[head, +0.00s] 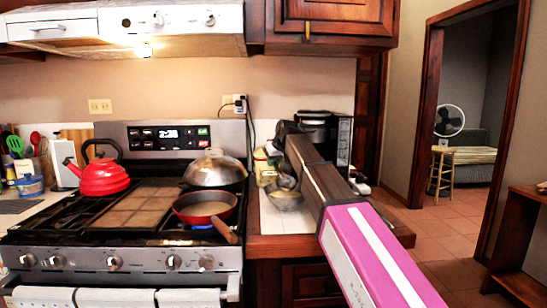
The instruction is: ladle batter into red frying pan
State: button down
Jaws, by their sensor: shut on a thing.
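The red frying pan (182,217) sits on the front right burner of the stove, with its brown handle pointing toward the front right. Its inside looks dark reddish with a paler patch in the middle. A grey metal bowl (288,203) stands on the counter just right of the stove. My gripper (283,165) is above the bowl, mostly dark and partly hidden by my own arm. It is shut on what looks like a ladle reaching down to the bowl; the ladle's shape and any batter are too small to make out.
A red kettle (102,178) stands on the left burners, and a domed metal lid or wok (215,168) is behind the pan. A coffee maker (325,135) and small jars (264,165) stand behind the bowl. A blue flame shows under the pan.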

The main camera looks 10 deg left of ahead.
aim_at(277, 167)
jog(key=shift+f, duration=0.75)
jog(key=s+f, duration=0.1)
jog(key=d+f, duration=0.1)
jog(key=f, duration=0.1)
jog(key=shift+s+d, duration=0.2)
jog(key=shift+s, duration=0.15)
jog(key=shift+w+a+r, duration=0.1)
jog(key=shift+w+r, duration=0.05)
jog(key=shift+r, duration=0.25)
jog(key=shift+w+a+r, duration=0.1)
jog(key=shift+r, duration=1.85)
jog(key=shift+w+a+r, duration=0.1)
jog(key=shift+r, duration=1.8)
jog(key=shift+w+a+r+g, duration=0.3)
jog(key=shift+w+r, duration=0.1)
jog(key=shift+r, duration=0.15)
jog(key=shift+w+a+r+g+h, duration=0.15)
jog(key=shift+r+g+h, duration=0.15)
jog(key=shift+r+h, duration=0.15)
